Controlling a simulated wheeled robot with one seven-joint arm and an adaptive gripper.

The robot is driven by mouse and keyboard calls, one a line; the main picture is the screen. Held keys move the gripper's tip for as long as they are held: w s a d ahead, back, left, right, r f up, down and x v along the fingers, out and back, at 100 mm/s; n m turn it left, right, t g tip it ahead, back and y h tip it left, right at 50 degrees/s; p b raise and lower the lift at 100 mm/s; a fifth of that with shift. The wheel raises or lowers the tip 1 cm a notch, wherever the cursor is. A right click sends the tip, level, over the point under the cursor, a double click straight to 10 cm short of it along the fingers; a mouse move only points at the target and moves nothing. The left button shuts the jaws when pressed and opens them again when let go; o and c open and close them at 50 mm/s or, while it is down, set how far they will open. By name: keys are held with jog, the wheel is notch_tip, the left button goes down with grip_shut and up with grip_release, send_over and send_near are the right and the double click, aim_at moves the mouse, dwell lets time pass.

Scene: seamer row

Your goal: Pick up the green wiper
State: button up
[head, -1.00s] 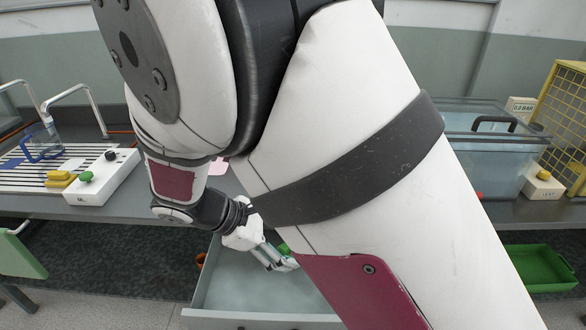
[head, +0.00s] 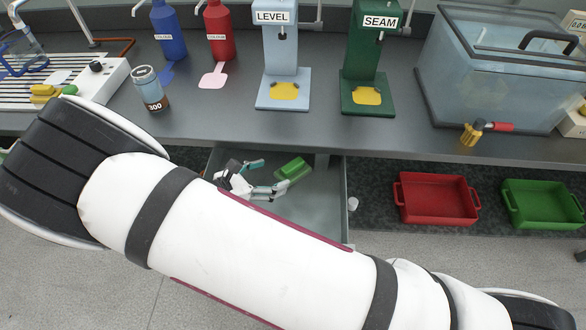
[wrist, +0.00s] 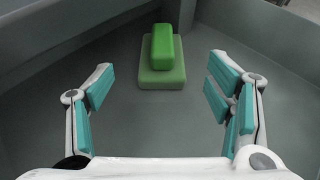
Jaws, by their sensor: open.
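The green wiper (wrist: 162,57) lies on the floor of an open grey drawer, a darker green block on a paler green base. In the head view the wiper (head: 293,169) is toward the drawer's back right. My gripper (wrist: 163,100) is open and empty, its teal-padded fingers spread wide. The wiper lies ahead of the fingertips, about centred between them, and is not touched. In the head view my gripper (head: 268,177) is down inside the drawer, just left of the wiper. My arm hides the drawer's front left part.
The drawer (head: 325,208) sits under the counter (head: 210,130), whose front edge overhangs it. Red (head: 436,199) and green (head: 541,204) trays stand to the right below. A "300" can (head: 150,90), two bottles, the LEVEL (head: 281,60) and SEAM (head: 364,65) stands and a clear tank (head: 490,75) are on the counter.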

aim_at(283, 172)
jog(key=shift+x, duration=3.8)
jog(key=shift+s+d, duration=0.1)
jog(key=c, duration=1.1)
